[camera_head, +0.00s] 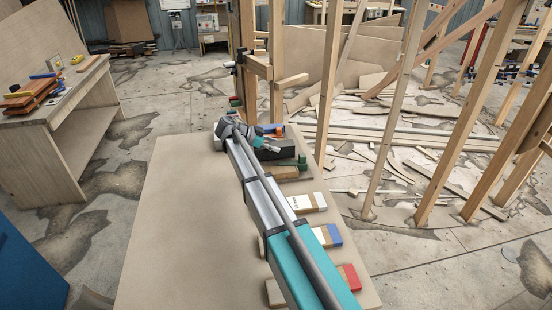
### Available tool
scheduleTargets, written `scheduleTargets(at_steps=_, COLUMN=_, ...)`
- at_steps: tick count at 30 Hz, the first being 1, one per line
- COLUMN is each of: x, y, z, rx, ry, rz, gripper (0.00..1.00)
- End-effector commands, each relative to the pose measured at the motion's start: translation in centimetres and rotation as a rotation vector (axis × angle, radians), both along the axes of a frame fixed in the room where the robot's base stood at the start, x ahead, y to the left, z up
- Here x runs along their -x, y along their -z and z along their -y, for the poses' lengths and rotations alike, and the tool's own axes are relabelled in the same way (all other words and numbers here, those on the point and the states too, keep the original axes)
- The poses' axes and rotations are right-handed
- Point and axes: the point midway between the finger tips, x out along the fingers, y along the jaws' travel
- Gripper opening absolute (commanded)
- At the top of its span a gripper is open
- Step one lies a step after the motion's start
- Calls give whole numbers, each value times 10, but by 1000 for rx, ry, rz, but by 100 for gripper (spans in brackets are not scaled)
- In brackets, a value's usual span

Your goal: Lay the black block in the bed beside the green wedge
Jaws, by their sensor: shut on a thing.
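The black block (277,151) is at the far right part of the table, at the end of my arm. My gripper (268,146) is small and partly hidden there, shut on the black block. I cannot tell whether the block touches what is below it. The green wedge (302,162) is just right of the block, close to the table's right edge. The bed cannot be made out clearly; the block and my arm cover much of that area.
Blocks with white (319,201), blue (334,235) and red (350,277) ends line the table's right side. A blue and orange item (269,129) is behind the black block. The table's left half (180,220) is clear. Timber posts (328,90) stand beyond the right edge.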

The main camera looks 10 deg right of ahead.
Motion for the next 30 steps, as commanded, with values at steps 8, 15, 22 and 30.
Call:
scheduleTargets(at_steps=8, x=0, y=2, z=0, rx=1, ry=0, rz=0, gripper=4)
scheduleTargets(at_steps=15, x=0, y=5, z=0, rx=1, ry=0, rz=0, gripper=4)
scheduleTargets(at_steps=22, x=0, y=21, z=0, rx=1, ry=0, rz=0, gripper=4)
scheduleTargets(at_steps=30, x=0, y=39, z=0, rx=1, ry=0, rz=0, gripper=4)
